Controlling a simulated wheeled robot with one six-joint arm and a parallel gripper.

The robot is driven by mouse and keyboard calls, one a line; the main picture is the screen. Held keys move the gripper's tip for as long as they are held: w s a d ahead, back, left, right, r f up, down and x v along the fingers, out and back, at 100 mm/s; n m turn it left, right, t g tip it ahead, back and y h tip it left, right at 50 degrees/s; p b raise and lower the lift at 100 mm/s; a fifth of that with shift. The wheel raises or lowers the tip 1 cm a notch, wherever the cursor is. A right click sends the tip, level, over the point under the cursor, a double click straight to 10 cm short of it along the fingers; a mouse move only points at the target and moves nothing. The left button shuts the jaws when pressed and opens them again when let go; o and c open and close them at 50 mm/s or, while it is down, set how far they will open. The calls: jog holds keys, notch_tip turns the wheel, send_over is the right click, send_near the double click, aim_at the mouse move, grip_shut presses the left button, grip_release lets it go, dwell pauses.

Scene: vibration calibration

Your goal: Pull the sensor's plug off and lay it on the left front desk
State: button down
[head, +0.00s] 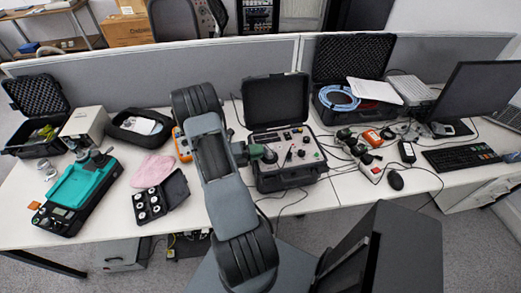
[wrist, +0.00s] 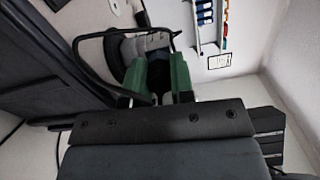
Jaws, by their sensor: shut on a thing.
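An open black case with a control panel (head: 288,152) stands on the desk near the middle. A small greyish-green piece, perhaps the sensor or its plug (head: 269,157), is at the panel's left side. My gripper (head: 256,152) reaches it from the left, shut on it. The wrist view shows my gripper's green fingers (wrist: 158,72) closed around a part that is mostly hidden. Grey rounded shapes lie beyond the fingertips, with a black cable looping past. I cannot tell plug from sensor, or whether they are joined. The left front desk (head: 188,216) has bare white surface.
On the left are a teal-topped instrument (head: 78,190), a pink cloth (head: 152,170) and a small open case of round parts (head: 161,198). On the right are cables, a power strip (head: 364,164), a mouse (head: 395,180) and a monitor (head: 478,92). A grey partition stands behind.

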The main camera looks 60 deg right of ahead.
jog(key=shift+n+p, duration=2.35)
jog(key=shift+n, duration=0.25)
dwell(1.0)
jog(key=shift+v, duration=0.9)
dwell(1.3)
jog(key=v, duration=0.3)
dwell(0.4)
jog(key=shift+r, duration=0.15)
